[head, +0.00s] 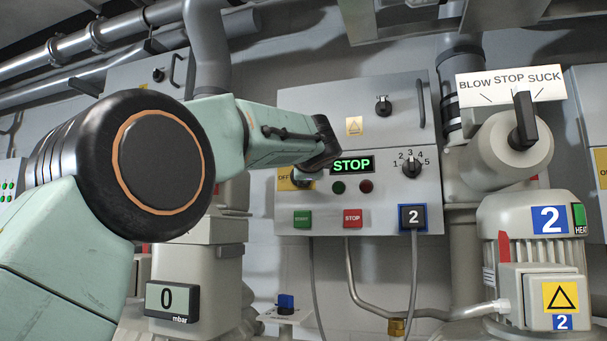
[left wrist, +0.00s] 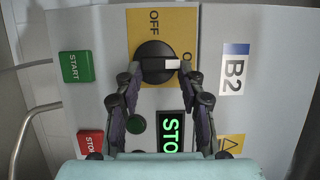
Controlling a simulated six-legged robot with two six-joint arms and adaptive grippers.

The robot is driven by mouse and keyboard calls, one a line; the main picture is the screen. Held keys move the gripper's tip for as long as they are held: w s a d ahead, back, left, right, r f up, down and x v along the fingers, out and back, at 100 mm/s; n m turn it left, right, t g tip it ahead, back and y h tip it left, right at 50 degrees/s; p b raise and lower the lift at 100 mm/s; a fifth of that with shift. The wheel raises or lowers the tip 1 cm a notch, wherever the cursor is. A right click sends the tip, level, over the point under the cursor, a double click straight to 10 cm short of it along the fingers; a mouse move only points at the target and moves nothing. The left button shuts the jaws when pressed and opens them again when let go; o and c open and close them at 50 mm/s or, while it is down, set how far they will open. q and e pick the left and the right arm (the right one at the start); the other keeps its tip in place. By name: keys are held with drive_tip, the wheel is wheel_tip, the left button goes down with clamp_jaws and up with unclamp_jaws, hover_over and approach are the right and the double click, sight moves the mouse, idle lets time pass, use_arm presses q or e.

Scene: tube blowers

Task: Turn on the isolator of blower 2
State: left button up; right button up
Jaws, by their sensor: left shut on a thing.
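The isolator of blower 2 is a black rotary knob (left wrist: 153,62) on a yellow plate (left wrist: 137,30), on the grey control cabinet with a B2 label (left wrist: 234,68). The plate reads OFF on one side. A second word starting with O is partly hidden by a finger. The knob's white mark (left wrist: 172,64) points right in the left wrist view, toward that second word. My left gripper (left wrist: 153,78) is shut on the knob, one finger on each side. In the head view the left gripper (head: 308,172) covers most of the knob. My right gripper is not in view.
The display (head: 352,165) beside the knob shows STOP in green. Below are a green START button (head: 303,218) and a red STOP button (head: 353,218). A numbered selector (head: 411,165) and a cabinet handle (head: 421,103) stand to the right. Blower 2 (head: 528,222) is at far right.

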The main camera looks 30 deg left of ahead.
use_arm(q)
drive_tip(key=shift+s+r, duration=0.15)
drive_tip(key=shift+r, duration=0.25)
drive_tip(key=o, duration=1.1)
drive_tip(key=shift+w+a+f, duration=0.2)
drive_tip(key=shift+w+f, duration=0.05)
drive_tip(key=shift+o, duration=0.3)
drive_tip(key=shift+a+f, duration=0.1)
drive_tip(key=v, duration=0.7)
